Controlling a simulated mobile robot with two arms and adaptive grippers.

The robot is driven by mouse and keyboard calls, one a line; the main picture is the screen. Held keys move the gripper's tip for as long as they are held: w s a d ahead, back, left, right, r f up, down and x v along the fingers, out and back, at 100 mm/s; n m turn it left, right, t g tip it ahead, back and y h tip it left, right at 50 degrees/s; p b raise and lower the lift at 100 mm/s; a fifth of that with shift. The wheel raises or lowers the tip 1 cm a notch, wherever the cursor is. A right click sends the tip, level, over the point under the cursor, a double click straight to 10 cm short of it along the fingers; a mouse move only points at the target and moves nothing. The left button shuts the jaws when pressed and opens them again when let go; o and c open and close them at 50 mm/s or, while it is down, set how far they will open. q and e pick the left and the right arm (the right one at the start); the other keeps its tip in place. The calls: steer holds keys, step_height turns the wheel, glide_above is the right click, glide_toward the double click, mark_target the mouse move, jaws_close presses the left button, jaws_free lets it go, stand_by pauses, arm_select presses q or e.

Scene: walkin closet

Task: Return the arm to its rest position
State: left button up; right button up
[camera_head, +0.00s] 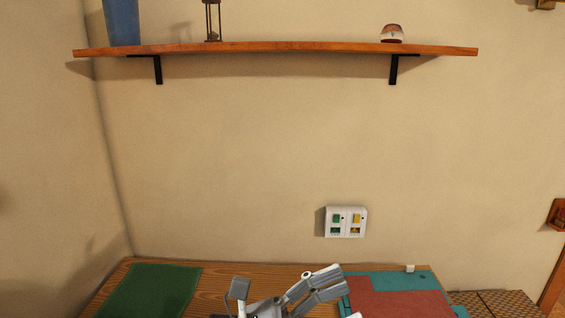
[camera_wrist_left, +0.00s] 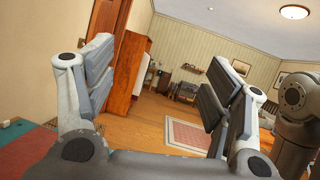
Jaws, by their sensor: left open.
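My left gripper (camera_head: 285,290) shows at the bottom middle of the head view, over the near part of the wooden table (camera_head: 225,276). Its lower part is cut off by the frame edge. In the left wrist view the two grey fingers (camera_wrist_left: 160,95) stand wide apart, with nothing between them but the distant room. The gripper is open and empty. My right gripper does not show in either view.
A green mat (camera_head: 152,290) lies on the table's left; a teal and red mat (camera_head: 400,300) lies right, close to the gripper. A wooden shelf (camera_head: 270,47) and a white switch panel (camera_head: 345,222) are on the wall. Open floor (camera_wrist_left: 150,115) shows in the wrist view.

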arm_select(q)
steer(key=w+a+f+n+t+y, duration=0.2)
steer(key=w+a+n+t+y, duration=0.45)
steer(key=n, duration=0.85)
steer(key=w+a+f+n+t+y, duration=0.2)
steer(key=w+a+n+t+y, duration=0.2)
steer(key=a+n+t+y, duration=0.65)
steer(key=s+a+f+n+g+y, duration=0.2)
steer(key=a+f+n+g+y, duration=0.15)
steer(key=f+n, duration=0.5)
steer(key=s+a+f+n+g+y, duration=0.1)
steer(key=a+f+n+g+y, duration=0.1)
steer(key=a+f+n, duration=0.5)
steer(key=s+f+n+g, duration=0.8)
steer(key=s+f+g, duration=0.3)
steer(key=s+f, duration=0.85)
step_height(320, 180, down, 28)
steer(key=s+b, duration=0.2)
steer(key=b, duration=0.3)
steer(key=s+a+f+g+b, duration=0.1)
steer(key=s+f+b, duration=0.1)
steer(key=s+f, duration=0.6)
steer(key=s+a+f+g+b, duration=0.1)
steer(key=s+a+f+b, duration=0.1)
steer(key=s+f, duration=0.7)
step_height(320, 180, down, 6)
steer(key=shift+s+a+r+b, duration=0.15)
steer(key=shift+s+a+b, duration=0.15)
steer(key=shift+b, duration=0.2)
